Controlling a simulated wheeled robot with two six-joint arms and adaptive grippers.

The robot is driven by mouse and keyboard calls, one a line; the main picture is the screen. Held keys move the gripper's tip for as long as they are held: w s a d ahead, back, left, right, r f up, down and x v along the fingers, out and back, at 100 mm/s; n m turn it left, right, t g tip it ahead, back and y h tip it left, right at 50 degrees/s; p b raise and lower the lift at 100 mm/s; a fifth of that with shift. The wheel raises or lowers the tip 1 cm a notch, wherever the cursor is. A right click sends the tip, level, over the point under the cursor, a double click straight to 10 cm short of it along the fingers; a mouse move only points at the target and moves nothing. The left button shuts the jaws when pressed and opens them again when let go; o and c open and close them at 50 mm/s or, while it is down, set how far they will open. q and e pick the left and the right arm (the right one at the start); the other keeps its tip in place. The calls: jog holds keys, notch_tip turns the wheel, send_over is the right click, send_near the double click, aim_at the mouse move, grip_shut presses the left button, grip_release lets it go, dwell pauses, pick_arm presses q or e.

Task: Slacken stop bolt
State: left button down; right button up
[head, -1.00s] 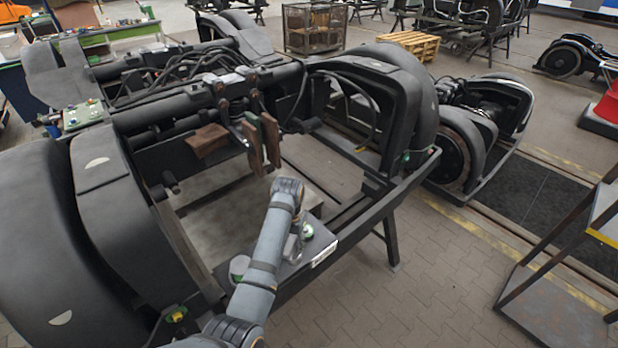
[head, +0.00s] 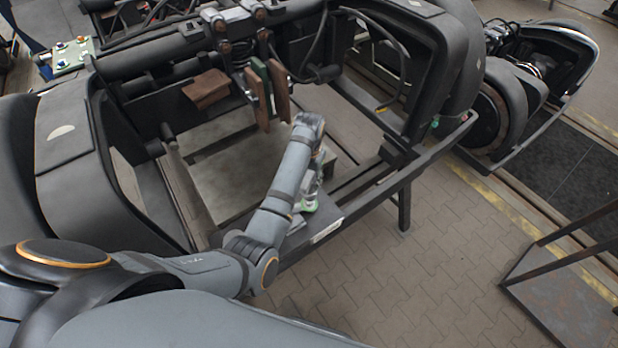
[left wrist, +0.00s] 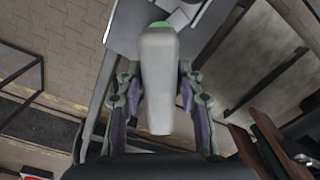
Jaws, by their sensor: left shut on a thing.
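My left gripper (head: 309,192) points down over the narrow end shelf (head: 330,226) of the bogie frame. In the left wrist view its two fingers are shut on a pale grey tool (left wrist: 158,80) with a green end (left wrist: 160,25). In the head view the tool is small and partly hidden by my wrist, with green showing low down near the shelf. I cannot tell whether it touches the shelf. I cannot make out the stop bolt in either view. My right gripper is not in view.
The dark bogie frame surrounds an open well. Brown brake blocks (head: 281,90) hang at its far side, near my wrist. A green board with knobs (head: 73,55) is at the upper left. A metal stand (head: 560,290) is at the right, with clear paved floor before it.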

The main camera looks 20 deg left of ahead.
pick_arm(q)
jog(key=shift+w+a+f, duration=0.1)
jog(key=shift+a+f, duration=0.05)
jog(key=shift+f, duration=0.95)
jog(key=shift+s+f+b, duration=0.25)
jog(key=shift+f+b, duration=0.35)
jog(key=shift+f, duration=0.6)
jog(key=shift+w+f, duration=0.1)
jog(key=shift+f, duration=0.15)
jog(key=shift+f+b, duration=0.25)
jog(key=shift+b, duration=0.05)
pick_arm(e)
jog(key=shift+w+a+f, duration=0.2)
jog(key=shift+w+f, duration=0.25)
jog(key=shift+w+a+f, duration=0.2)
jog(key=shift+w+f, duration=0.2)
